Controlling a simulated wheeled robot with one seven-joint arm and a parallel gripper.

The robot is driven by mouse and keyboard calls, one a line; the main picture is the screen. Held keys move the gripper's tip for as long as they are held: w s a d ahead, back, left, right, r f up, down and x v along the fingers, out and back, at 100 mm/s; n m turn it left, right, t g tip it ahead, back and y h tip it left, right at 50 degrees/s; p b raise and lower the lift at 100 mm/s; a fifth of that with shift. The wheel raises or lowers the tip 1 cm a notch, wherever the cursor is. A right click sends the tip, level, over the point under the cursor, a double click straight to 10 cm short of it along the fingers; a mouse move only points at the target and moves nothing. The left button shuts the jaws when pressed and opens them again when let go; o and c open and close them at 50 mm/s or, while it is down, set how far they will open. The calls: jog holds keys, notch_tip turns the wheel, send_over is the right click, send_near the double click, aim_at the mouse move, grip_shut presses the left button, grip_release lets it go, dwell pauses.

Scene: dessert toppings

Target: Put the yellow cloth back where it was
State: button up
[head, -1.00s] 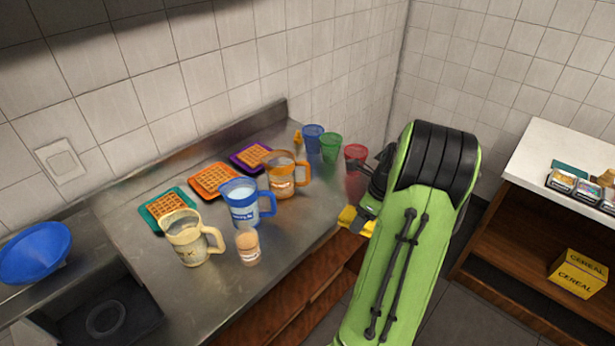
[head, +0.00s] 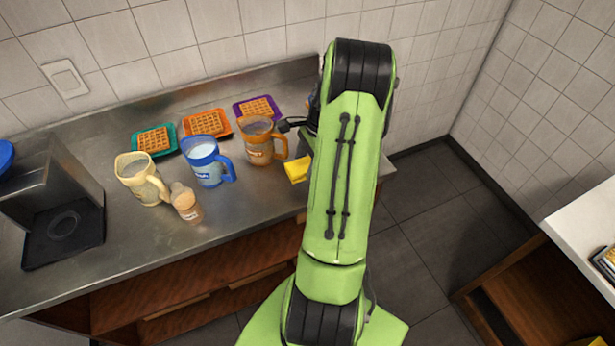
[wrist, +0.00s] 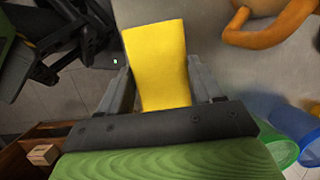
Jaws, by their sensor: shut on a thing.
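The yellow cloth (head: 297,168) shows just left of my arm in the head view, near the front edge of the steel counter (head: 258,190). In the wrist view the cloth (wrist: 158,62) lies between the two fingers of my gripper (wrist: 162,82), which is shut on it. Beyond it in the wrist view is the grey counter surface. I cannot tell whether the cloth touches the counter. In the head view my arm hides most of the gripper.
An orange mug (head: 258,143) stands close left of the cloth. A blue mug (head: 206,162), a cream mug (head: 138,180) and a small shaker (head: 185,203) stand further left. Waffles on coloured plates (head: 206,124) lie behind. Blue (wrist: 285,117) and green (wrist: 279,148) cups show in the wrist view.

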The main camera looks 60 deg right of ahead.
aim_at(304, 185)
notch_tip(304, 185, down, 6)
jog(key=shift+f+b, duration=0.25)
jog(key=shift+b, duration=0.05)
jog(key=shift+f, duration=0.15)
jog(key=o, duration=1)
